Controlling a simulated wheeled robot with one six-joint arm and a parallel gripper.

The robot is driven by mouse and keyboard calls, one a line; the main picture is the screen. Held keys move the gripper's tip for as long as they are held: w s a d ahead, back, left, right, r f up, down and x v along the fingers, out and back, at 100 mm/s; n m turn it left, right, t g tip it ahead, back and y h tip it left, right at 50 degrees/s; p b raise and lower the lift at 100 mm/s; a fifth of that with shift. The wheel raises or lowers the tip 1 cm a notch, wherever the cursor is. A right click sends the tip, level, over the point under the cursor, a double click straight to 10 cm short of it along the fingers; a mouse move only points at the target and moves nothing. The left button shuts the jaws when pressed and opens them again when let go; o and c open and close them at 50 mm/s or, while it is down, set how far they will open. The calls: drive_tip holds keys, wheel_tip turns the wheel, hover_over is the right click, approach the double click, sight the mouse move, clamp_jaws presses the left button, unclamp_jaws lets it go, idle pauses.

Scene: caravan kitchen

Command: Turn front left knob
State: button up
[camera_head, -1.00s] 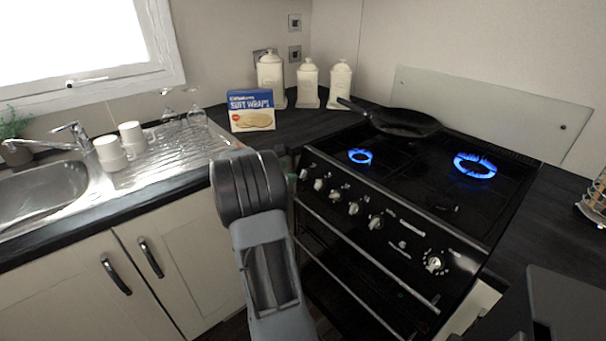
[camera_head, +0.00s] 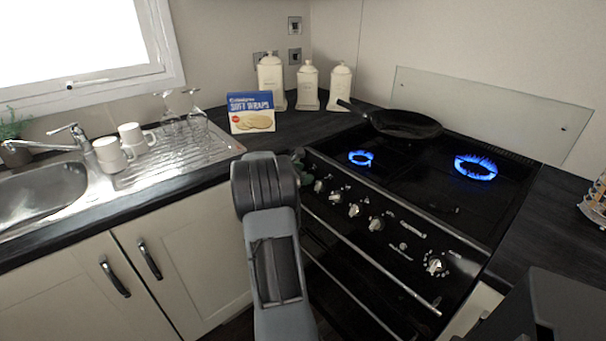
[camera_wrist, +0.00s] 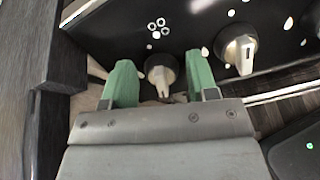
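The stove's front panel carries a row of pale knobs. In the wrist view, the leftmost knob (camera_wrist: 161,76) sits between the two green fingers of my gripper (camera_wrist: 161,82), one on each side. My gripper is open; small gaps show between the fingers and the knob. A second knob (camera_wrist: 238,50) is to the right, outside the fingers. In the head view, my gripper (camera_head: 302,166) is at the left end of the panel, mostly behind my arm, and hides the leftmost knob. Further knobs, such as one at mid-panel (camera_head: 354,210), show to its right.
A black pan (camera_head: 405,124) sits at the back of the stove. An oven handle rail (camera_head: 375,262) runs below the knobs.

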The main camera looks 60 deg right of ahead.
drive_tip(key=c, duration=0.7)
drive_tip(key=shift+c, duration=0.2)
drive_tip(key=shift+f+b, duration=0.1)
drive_tip(key=shift+b, duration=0.25)
drive_tip(key=shift+s+f+m+b, duration=0.1)
drive_tip(key=shift+f+m+b, duration=0.15)
drive_tip(key=shift+m+b, duration=0.9)
drive_tip(key=shift+w+a+f+m+y+b, duration=0.15)
drive_tip(key=shift+f+m+b, duration=0.1)
drive_tip(key=shift+m+b, duration=4.3)
drive_tip(key=shift+w+a+f+m+y+b, duration=0.1)
drive_tip(key=shift+f+m+y+b, duration=0.1)
drive_tip(key=shift+m+b, duration=4.35)
drive_tip(key=shift+w+a+f+m+y+b, duration=0.2)
drive_tip(key=shift+m+b, duration=2.95)
drive_tip(key=shift+m, duration=2.8)
drive_tip(key=shift+s+m, duration=0.1)
drive_tip(key=shift+m, duration=0.2)
